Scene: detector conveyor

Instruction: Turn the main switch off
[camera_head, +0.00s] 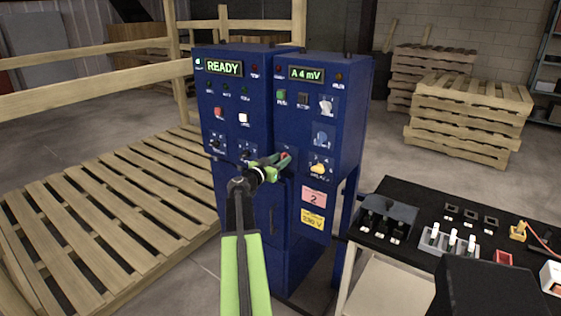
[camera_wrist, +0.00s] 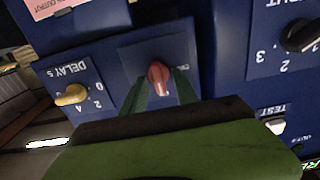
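The blue control cabinet (camera_head: 340,125) stands ahead with its displays lit, reading READY and A 4 mV. A red knob (camera_wrist: 158,77) on its own blue plate, which looks like the main switch, is in the middle of the upside-down wrist view. In the head view the red knob (camera_head: 284,155) is partly hidden by my gripper (camera_head: 279,160). In the wrist view my gripper (camera_wrist: 161,92) has its green fingers apart, one on each side of the red knob. I cannot tell whether they touch it. The knob's label is not readable.
A yellow DELAY knob (camera_head: 318,169) sits close to the right of my gripper, with pink (camera_head: 314,197) and yellow labels below. A black knob (camera_wrist: 300,35) and a white TEST button (camera_wrist: 274,126) are nearby. A black-topped table (camera_head: 420,200) with switches stands right.

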